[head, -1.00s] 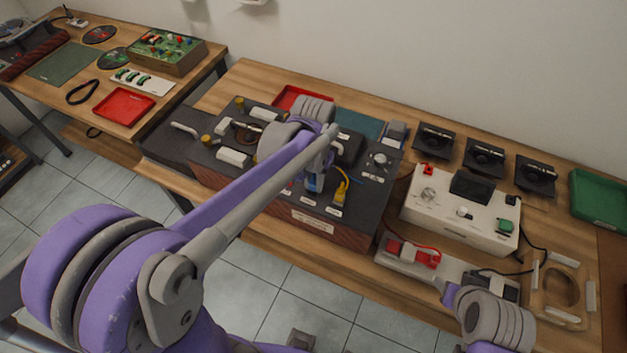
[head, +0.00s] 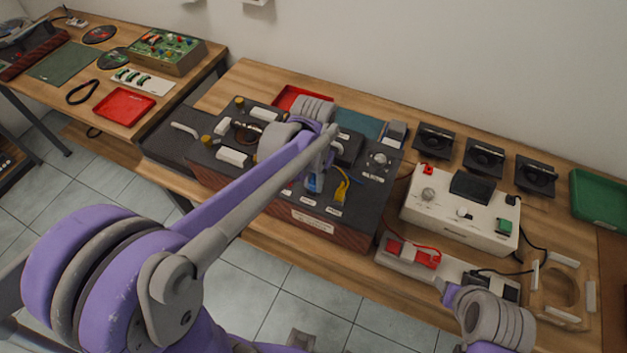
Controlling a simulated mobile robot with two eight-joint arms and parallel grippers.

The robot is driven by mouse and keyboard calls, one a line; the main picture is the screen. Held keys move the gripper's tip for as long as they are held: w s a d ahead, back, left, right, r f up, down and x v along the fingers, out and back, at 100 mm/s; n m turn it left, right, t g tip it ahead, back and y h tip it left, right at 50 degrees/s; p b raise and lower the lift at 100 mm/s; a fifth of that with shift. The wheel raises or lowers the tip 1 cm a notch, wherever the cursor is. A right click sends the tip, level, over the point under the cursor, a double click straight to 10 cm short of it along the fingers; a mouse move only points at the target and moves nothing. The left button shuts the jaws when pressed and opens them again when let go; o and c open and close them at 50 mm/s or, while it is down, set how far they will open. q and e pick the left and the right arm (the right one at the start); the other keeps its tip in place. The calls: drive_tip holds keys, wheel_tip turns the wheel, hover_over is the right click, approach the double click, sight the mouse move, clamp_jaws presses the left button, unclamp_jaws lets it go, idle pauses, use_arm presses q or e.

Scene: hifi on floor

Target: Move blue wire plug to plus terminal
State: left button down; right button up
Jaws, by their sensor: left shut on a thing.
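The dark hifi unit (head: 352,222) sits on the wooden bench with a row of small white labels along its front edge. My left arm reaches across it from the left, and my left gripper (head: 314,178) is low over the unit's front part, partly hidden by my own wrist. It is shut on a small blue piece, which looks like the blue wire plug (head: 313,184). I cannot read the labels or tell which terminal is plus. My right arm shows at the lower right; its gripper is not visible.
Right of the unit stand a white power box (head: 460,213) and a strip with red and black parts (head: 405,255). Several black square speakers line the back, with a green tray (head: 600,197) at the far right. A red tray (head: 300,97) lies behind the unit.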

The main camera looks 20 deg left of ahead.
sight(314, 181)
use_arm(q)
drive_tip(key=shift+r, duration=0.65)
use_arm(e)
drive_tip(key=shift+w+r, duration=0.2)
drive_tip(key=shift+r, duration=0.2)
use_arm(q)
drive_tip(key=shift+r+p, duration=1)
drive_tip(key=shift+r, duration=0.65)
use_arm(e)
drive_tip(key=shift+w+r, duration=0.3)
drive_tip(key=shift+r, duration=0.3)
drive_tip(key=shift+w+r, duration=0.3)
drive_tip(key=shift+r, duration=0.25)
use_arm(q)
drive_tip(key=shift+d, duration=0.1)
use_arm(e)
drive_tip(key=shift+a, duration=0.15)
